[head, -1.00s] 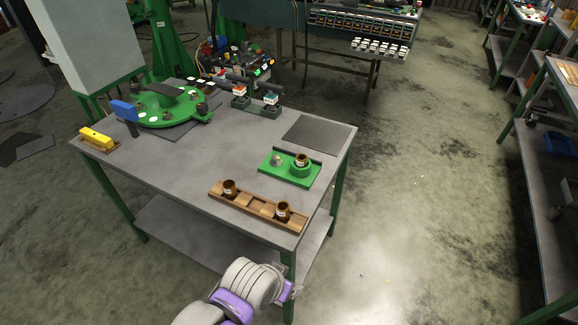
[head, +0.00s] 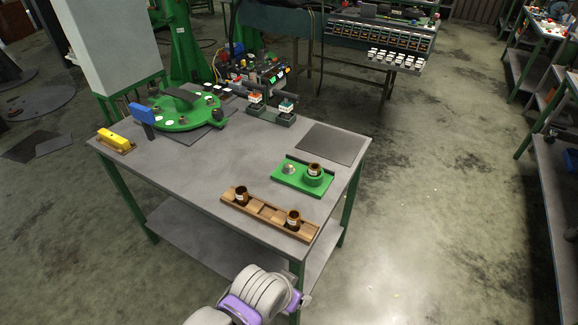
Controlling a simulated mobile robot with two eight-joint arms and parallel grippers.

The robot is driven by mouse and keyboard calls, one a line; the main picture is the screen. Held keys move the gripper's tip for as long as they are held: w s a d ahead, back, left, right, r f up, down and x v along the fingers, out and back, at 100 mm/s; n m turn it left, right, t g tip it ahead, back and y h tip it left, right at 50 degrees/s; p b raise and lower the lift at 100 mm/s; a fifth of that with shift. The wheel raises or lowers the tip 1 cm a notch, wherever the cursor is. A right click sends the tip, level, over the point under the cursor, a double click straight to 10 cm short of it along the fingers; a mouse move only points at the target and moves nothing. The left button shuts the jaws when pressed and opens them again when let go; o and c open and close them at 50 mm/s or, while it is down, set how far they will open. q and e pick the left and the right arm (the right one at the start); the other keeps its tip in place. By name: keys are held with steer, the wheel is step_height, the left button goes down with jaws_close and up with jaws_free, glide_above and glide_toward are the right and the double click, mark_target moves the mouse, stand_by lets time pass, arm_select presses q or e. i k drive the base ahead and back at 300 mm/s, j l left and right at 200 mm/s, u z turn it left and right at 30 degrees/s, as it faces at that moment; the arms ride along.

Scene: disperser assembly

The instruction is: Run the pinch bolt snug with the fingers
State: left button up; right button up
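I cannot make out the pinch bolt at this size. A round green fixture (head: 180,112) with small round parts on it sits at the table's back left. A blue block (head: 142,112) stands at its left edge on a dark upright. A green block (head: 290,181) at the right carries a brown jar (head: 314,170) in a round green seat and a pale dome beside it. One of my arms, with grey and purple links, shows at the bottom centre beside the table's front corner. Neither gripper can be made out.
A wooden tray (head: 268,211) with two brown jars (head: 241,195) lies near the front edge. A yellow block (head: 113,139) is at the left corner. A dark mat (head: 332,144) lies at the right. Small bottles stand in a grey holder (head: 271,116) at the back. The table's middle is clear.

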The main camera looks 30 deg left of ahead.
mark_target(288, 167)
steer(key=i+u, duration=0.1)
steer(key=u, duration=1.4)
steer(key=i+l, duration=0.2)
steer(key=l, duration=0.15)
steer(key=i+l+u, duration=0.1)
steer(key=l, duration=0.3)
steer(key=i+j, duration=0.05)
steer(key=i, duration=0.05)
